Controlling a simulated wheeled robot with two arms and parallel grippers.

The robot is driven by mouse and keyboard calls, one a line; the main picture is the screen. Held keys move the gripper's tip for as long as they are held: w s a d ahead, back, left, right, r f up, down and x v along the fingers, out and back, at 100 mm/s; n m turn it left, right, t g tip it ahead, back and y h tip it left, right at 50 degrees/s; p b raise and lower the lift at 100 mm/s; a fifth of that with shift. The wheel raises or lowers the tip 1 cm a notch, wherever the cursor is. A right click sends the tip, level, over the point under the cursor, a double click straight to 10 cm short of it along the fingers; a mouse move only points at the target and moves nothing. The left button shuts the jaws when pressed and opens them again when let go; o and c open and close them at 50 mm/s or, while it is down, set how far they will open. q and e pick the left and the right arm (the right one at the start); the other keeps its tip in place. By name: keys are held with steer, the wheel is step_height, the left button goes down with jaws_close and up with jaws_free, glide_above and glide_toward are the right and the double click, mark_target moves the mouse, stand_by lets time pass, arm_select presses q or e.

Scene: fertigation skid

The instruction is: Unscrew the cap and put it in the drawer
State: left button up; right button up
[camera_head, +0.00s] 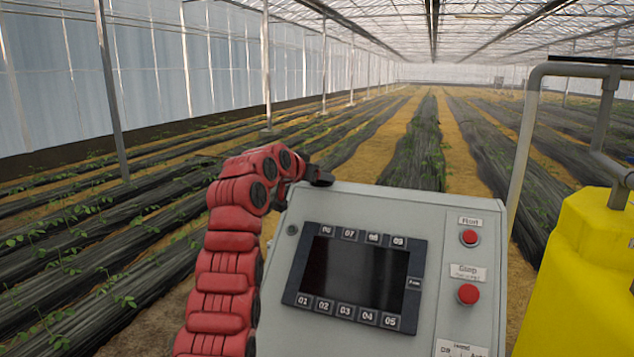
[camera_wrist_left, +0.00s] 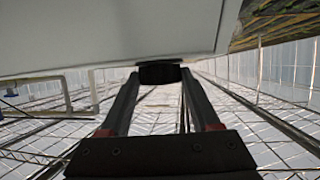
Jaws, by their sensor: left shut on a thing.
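A black, round-looking part, probably the cap (camera_wrist_left: 159,74), sits against the face of a pale grey box in the left wrist view. My left gripper (camera_wrist_left: 160,82) is shut on it, one finger on each side. In the head view my red left arm reaches up along the left of the grey control box (camera_head: 460,222), and the left gripper (camera_head: 318,177) is at its top left edge. The cap cannot be made out there, and its thread is hidden. No drawer shows in either view. My right gripper is not in view.
The control box carries a dark screen (camera_head: 356,272) with numbered keys and two red buttons (camera_head: 468,294). A yellow tank (camera_head: 580,270) and grey pipes (camera_head: 523,150) stand to the right. Planted rows (camera_head: 415,150) of a greenhouse stretch behind.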

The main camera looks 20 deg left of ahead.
arm_select(q)
steer(key=shift+d+f+n+y+b, duration=0.1)
steer(key=shift+d+n+y+b, duration=0.1)
steer(key=shift+n+y+b, duration=0.65)
steer(key=shift+y, duration=0.35)
steer(key=shift+n+b, duration=0.25)
steer(key=shift+b, duration=0.05)
steer(key=shift+d+y, duration=0.15)
steer(key=shift+y, duration=0.25)
steer(key=shift+d+n+y, duration=0.2)
steer(key=shift+n+y, duration=0.3)
steer(key=shift+n, duration=0.2)
steer(key=shift+r+n+y, duration=0.25)
steer(key=shift+n+y, duration=0.15)
steer(key=shift+y, duration=0.1)
steer(key=shift+n+y, duration=0.3)
steer(key=shift+y, duration=0.1)
steer(key=shift+a+f, duration=0.1)
